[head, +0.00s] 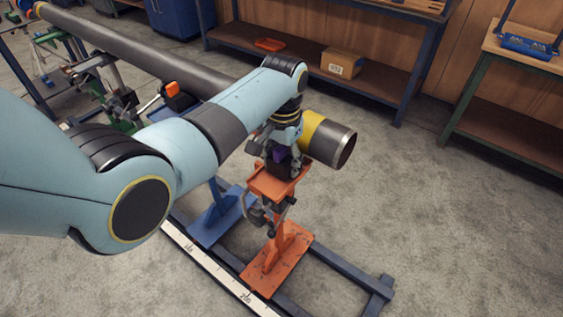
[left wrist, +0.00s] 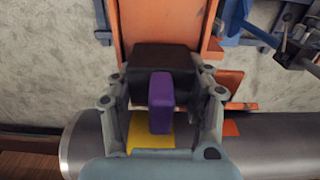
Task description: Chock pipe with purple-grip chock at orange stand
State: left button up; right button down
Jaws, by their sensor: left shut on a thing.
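My left gripper (head: 283,148) is at the orange stand (head: 276,258), on the near side of the pipe. It is shut on the purple grip (left wrist: 160,102) of the chock, whose dark block (left wrist: 165,60) shows beyond the grip in the left wrist view. In the head view the chock (head: 280,168) is at the stand's orange top plate (head: 268,187), beside the pipe. I cannot tell whether it touches the plate or the pipe. The grey pipe (head: 343,146) has a yellow band (head: 318,132) near its open end. My left arm hides part of the pipe. My right gripper is not in view.
A blue stand (head: 216,218) is left of the orange one, and a scale strip (head: 205,262) runs along the floor frame. An orange-topped dark piece (head: 177,97) sits farther along near the pipe. Benches line the back; the floor at right is clear.

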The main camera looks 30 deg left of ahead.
pick_arm(q)
jog(key=shift+w+d+b, duration=0.15)
jog(key=shift+w+b, duration=0.35)
jog(key=shift+w, duration=0.2)
jog(key=o, duration=1.4)
notch_tip(320, 180, up, 2)
jog(key=p, duration=0.2)
jog(key=shift+s+p, duration=0.15)
jog(key=shift+p, duration=0.2)
jog(key=r+p, duration=0.3)
jog(key=shift+s, duration=0.2)
jog(key=shift+r, duration=0.1)
jog(key=shift+s+r, duration=0.2)
jog(key=shift+r, duration=0.65)
